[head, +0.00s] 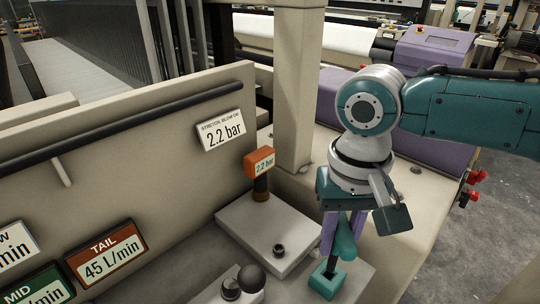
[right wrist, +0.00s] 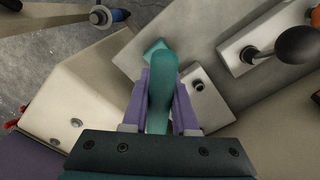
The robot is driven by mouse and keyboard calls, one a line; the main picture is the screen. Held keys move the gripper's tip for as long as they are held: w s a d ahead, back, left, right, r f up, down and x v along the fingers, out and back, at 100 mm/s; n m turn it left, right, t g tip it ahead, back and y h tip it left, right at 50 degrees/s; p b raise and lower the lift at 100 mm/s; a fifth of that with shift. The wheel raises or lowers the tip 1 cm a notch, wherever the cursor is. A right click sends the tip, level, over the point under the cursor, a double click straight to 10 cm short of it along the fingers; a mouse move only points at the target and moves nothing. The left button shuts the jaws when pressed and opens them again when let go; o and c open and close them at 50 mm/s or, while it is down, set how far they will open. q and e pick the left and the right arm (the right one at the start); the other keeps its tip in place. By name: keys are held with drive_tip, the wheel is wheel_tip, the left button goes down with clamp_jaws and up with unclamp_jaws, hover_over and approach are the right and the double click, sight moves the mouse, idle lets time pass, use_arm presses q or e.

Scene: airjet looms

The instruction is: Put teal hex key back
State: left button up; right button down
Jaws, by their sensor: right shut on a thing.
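The teal hex key (head: 345,242) has a thick rounded handle and stands roughly upright, pointing down. My right gripper (head: 342,236) is shut on its handle with two purple fingers. A teal block (head: 326,281) sits on the grey ledge just below the key. The key's lower end is at or just above this block; I cannot tell whether it is inside it. In the right wrist view the key (right wrist: 162,88) lies between the fingers (right wrist: 162,92) and partly covers the teal block (right wrist: 152,47). My left gripper is not in view.
A black ball knob (head: 251,278) stands nearby. A beige column (head: 298,85) rises behind. Purple machine covers are at the right.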

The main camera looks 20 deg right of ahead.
sight(330, 271)
drive_tip(key=shift+f, duration=0.15)
idle(0.4)
drive_tip(key=shift+f, duration=0.2)
drive_tip(key=shift+f+b, duration=1.45)
drive_tip(key=shift+f, duration=0.6)
unclamp_jaws()
drive_tip(key=shift+r, duration=0.1)
drive_tip(key=shift+r, duration=0.1)
